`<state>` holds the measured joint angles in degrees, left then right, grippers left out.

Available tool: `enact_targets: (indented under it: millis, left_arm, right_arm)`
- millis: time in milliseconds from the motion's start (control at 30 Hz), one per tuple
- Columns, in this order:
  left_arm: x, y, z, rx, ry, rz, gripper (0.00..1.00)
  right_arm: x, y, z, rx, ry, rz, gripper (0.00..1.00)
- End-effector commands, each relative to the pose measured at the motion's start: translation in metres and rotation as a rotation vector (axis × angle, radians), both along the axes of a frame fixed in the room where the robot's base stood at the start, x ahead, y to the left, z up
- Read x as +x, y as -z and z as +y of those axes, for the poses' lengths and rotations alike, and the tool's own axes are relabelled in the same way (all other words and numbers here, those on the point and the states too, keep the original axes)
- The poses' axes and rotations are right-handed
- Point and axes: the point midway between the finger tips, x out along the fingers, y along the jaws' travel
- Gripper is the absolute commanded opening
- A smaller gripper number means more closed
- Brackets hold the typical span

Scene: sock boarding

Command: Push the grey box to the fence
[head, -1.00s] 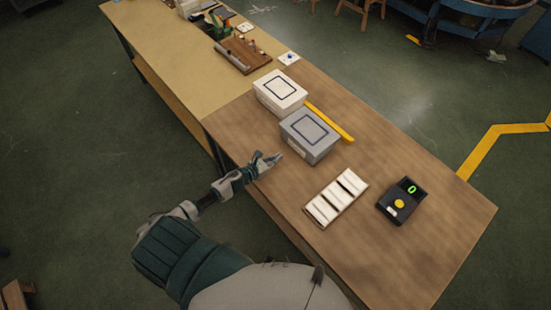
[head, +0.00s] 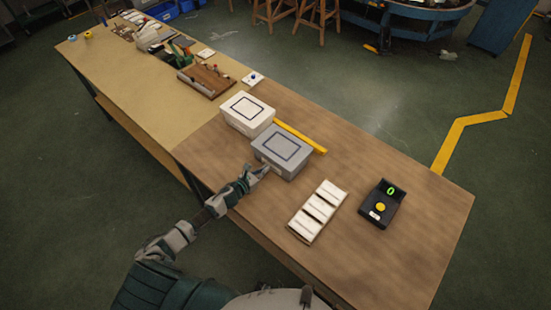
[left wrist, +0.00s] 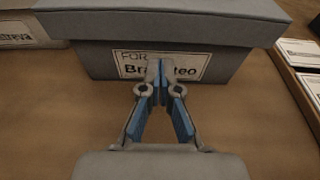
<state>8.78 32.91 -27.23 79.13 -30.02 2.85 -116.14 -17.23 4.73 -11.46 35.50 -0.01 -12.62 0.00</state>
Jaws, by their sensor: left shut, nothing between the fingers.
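The grey box (head: 283,152) is a lidded box with a dark outline on its lid, standing on the wooden table beside a white box (head: 248,114). The yellow fence (head: 300,137) is a low strip on the table behind the boxes. My left gripper (head: 262,170) is shut and empty at the near side of the grey box. In the left wrist view the shut fingertips (left wrist: 160,68) are in front of the label on the grey box (left wrist: 215,62); I cannot tell whether they touch it. My right gripper is not in view.
A tray with white pieces (head: 317,211) lies right of the grey box. A black device with a green 0 and yellow button (head: 381,204) stands further right. A wooden tray of tools (head: 206,79) is at the back left. The table's right end is clear.

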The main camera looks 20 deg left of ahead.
Motion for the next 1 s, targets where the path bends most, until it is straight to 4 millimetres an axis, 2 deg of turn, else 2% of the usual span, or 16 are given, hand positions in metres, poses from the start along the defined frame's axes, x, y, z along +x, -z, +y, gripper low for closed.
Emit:
enact_targets:
  millis: [1000]
  left_arm:
    - [0.049, 0.000, -0.017, 0.000, 0.000, -0.001, 0.00]
  right_arm:
    - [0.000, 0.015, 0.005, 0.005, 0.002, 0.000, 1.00]
